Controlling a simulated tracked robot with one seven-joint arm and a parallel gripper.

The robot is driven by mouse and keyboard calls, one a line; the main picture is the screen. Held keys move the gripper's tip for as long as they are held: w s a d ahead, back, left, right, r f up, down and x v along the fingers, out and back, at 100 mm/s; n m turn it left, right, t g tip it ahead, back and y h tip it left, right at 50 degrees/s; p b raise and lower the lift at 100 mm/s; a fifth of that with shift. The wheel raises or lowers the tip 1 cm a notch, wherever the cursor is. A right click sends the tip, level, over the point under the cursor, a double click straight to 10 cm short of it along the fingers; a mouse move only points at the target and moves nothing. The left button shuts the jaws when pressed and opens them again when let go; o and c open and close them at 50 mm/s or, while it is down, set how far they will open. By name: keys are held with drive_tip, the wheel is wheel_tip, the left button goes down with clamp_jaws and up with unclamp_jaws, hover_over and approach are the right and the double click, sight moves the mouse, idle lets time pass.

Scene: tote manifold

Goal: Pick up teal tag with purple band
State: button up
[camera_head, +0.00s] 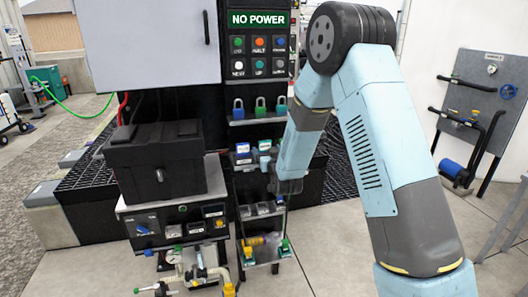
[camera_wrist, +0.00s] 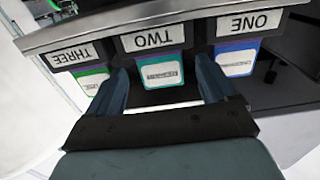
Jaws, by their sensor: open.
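Three tags hang below a shelf edge in the wrist view, which shows their labels upside down. The tag under TWO (camera_wrist: 163,72) has a white plate with a teal border and lies between my fingers. The tag under ONE (camera_wrist: 236,60) is blue to purple with a white plate, right of my right finger. The tag under THREE (camera_wrist: 92,82) is green, left of my left finger. My gripper (camera_wrist: 162,68) is open, with nothing visibly clamped. In the head view it (camera_head: 287,186) is at the rack, mostly hidden by my arm.
The rack holds colored padlocks (camera_head: 260,107) on an upper shelf. A button panel (camera_head: 258,55) reading NO POWER is above. A black locked box (camera_head: 155,160) stands left, over a control panel (camera_head: 180,225) with valves below. Open floor lies right of the rack.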

sight(266, 142)
drive_tip(key=shift+x, duration=0.9)
drive_tip(key=c, duration=1.1)
drive_tip(key=shift+r, duration=0.3)
wheel_tip(266, 142, up, 2)
drive_tip(key=shift+r, duration=0.15)
drive_tip(key=s+d+r, duration=0.1)
drive_tip(key=s+r, duration=0.2)
drive_tip(key=s, duration=0.1)
drive_tip(key=s+d+r, duration=0.1)
drive_tip(key=s+r, duration=0.2)
drive_tip(key=s, duration=0.2)
drive_tip(key=s+d+r, duration=0.1)
drive_tip(key=s+r, duration=0.3)
drive_tip(key=shift+s+d, duration=0.3)
drive_tip(key=shift+d, duration=0.05)
